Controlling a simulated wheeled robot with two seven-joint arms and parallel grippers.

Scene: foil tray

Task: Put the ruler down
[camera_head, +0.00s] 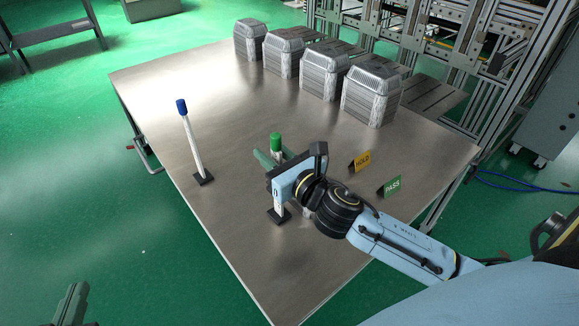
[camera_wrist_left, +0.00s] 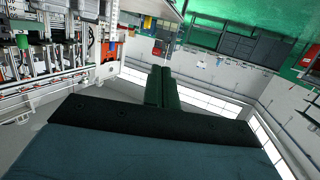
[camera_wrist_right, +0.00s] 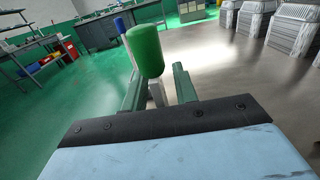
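No ruler can be made out in any view. A white marker with a green cap (camera_head: 276,141) stands on a small black base in front of my right gripper (camera_head: 272,157). In the right wrist view the green cap (camera_wrist_right: 146,51) and white shaft show between my right gripper's spread green fingers (camera_wrist_right: 158,85), with a gap visible beside the shaft. My left gripper (camera_head: 74,290) is at the bottom left of the head view, off the table. Its fingers (camera_wrist_left: 162,75) are together and empty in the left wrist view.
A blue-capped marker (camera_head: 190,140) stands on a black base on the metal table (camera_head: 150,90). Foil tray stacks (camera_head: 372,97) line the back edge. HOLD (camera_head: 360,161) and PASS (camera_head: 390,186) signs stand at right.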

